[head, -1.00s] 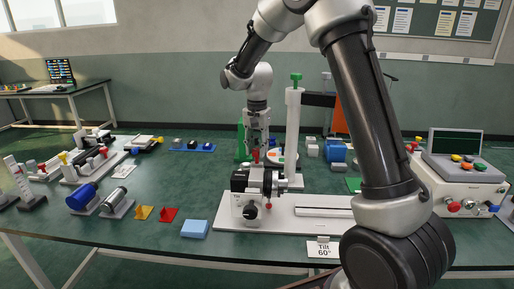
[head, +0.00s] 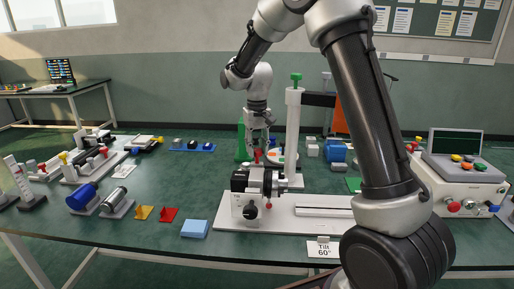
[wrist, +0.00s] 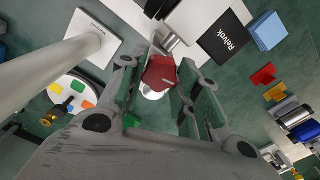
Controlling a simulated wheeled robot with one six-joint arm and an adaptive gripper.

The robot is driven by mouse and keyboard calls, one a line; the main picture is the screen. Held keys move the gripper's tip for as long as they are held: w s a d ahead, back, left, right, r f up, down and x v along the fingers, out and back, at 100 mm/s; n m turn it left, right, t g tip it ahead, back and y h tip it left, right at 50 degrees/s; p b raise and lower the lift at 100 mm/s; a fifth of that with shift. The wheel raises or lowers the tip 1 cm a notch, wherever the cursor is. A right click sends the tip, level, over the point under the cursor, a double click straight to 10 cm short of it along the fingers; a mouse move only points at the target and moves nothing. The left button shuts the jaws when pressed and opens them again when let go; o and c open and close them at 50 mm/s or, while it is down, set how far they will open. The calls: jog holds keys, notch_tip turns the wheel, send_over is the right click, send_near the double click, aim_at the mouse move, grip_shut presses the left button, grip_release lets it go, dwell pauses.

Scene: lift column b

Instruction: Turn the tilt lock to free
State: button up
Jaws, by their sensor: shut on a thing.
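My gripper (wrist: 158,84) is shut on a red handle (wrist: 161,71), which sits between its fingertips in the wrist view. This handle is likely the tilt lock. In the head view the gripper (head: 258,148) points down over the black clamp unit (head: 246,180), and the red handle (head: 257,156) shows at its tips. The clamp unit stands on a white block with a black knob (head: 251,212) and a small red knob (head: 268,205). A card reading "Tilt 60°" (head: 323,249) stands at the table's front edge. The handle's lock marking is not visible.
A white column (head: 293,130) with a green top stands just right of my gripper. A white base plate (head: 310,222) lies under the unit. A blue block (head: 194,229) is in front left. A control box (head: 458,190) stands at right.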

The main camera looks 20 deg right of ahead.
aim_at(257, 150)
jog(key=n, duration=0.4)
jog(key=shift+n, duration=0.3)
jog(key=n, duration=0.3)
jog(key=shift+n, duration=0.4)
jog(key=n, duration=0.3)
jog(key=shift+n, duration=2)
jog(key=o, duration=1)
jog(key=shift+o, duration=0.2)
notch_tip(257, 150, up, 12)
